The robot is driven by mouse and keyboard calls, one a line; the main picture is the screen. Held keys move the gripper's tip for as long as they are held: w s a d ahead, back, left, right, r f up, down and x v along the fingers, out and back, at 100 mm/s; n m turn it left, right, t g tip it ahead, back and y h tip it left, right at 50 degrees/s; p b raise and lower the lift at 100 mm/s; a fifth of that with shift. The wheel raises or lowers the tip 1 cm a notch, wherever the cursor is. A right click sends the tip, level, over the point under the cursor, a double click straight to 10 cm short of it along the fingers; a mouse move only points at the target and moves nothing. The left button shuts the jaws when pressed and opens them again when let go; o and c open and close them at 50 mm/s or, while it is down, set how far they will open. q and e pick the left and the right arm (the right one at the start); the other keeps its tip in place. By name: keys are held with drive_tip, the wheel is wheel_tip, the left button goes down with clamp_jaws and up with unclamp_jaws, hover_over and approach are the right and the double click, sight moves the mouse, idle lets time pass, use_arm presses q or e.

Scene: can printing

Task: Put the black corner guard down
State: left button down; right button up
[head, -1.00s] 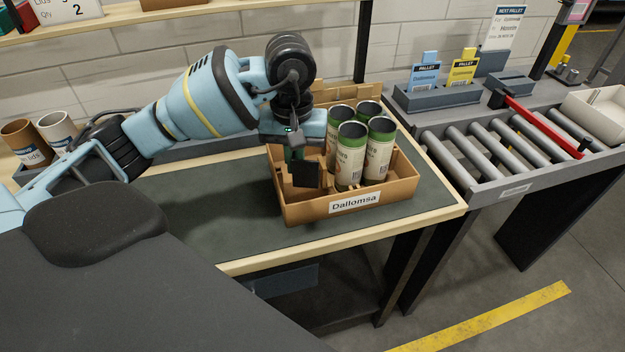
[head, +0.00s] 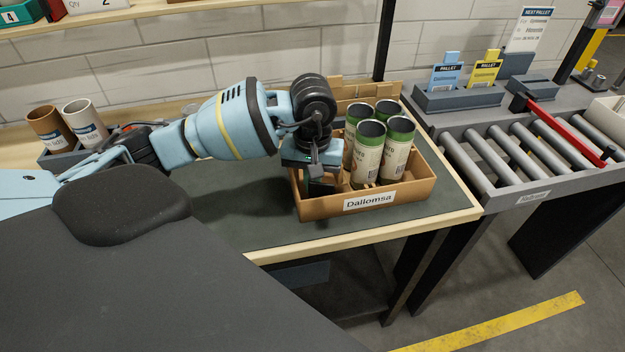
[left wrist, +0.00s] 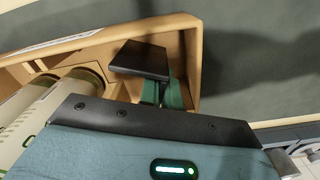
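The black corner guard (left wrist: 140,60) shows in the left wrist view as a flat dark plate inside an open cardboard box (left wrist: 190,55), near one end. In the head view the guard is a dark shape (head: 321,188) low in the left part of the box (head: 407,192), partly hidden by my gripper. My left gripper (left wrist: 163,93) points down into the box, its teal fingers shut at the guard. Whether the guard touches the box floor is hidden. Several green-and-cream cans (head: 395,155) stand upright to the right of the gripper. My right gripper is not in view.
The box, labelled "Dallomsa", sits on a dark mat (head: 245,215) on a wood-edged bench. Brown and white tubes (head: 84,124) stand at the back left. A roller conveyor (head: 515,150) with a red bar (head: 560,130) lies to the right. The mat left of the box is clear.

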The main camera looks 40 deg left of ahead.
use_arm(q)
drive_tip(key=shift+f, duration=0.25)
drive_tip(key=c, duration=1.6)
unclamp_jaws()
drive_tip(key=shift+r, duration=0.1)
wheel_tip(320, 180, up, 12)
drive_tip(key=shift+r, duration=0.15)
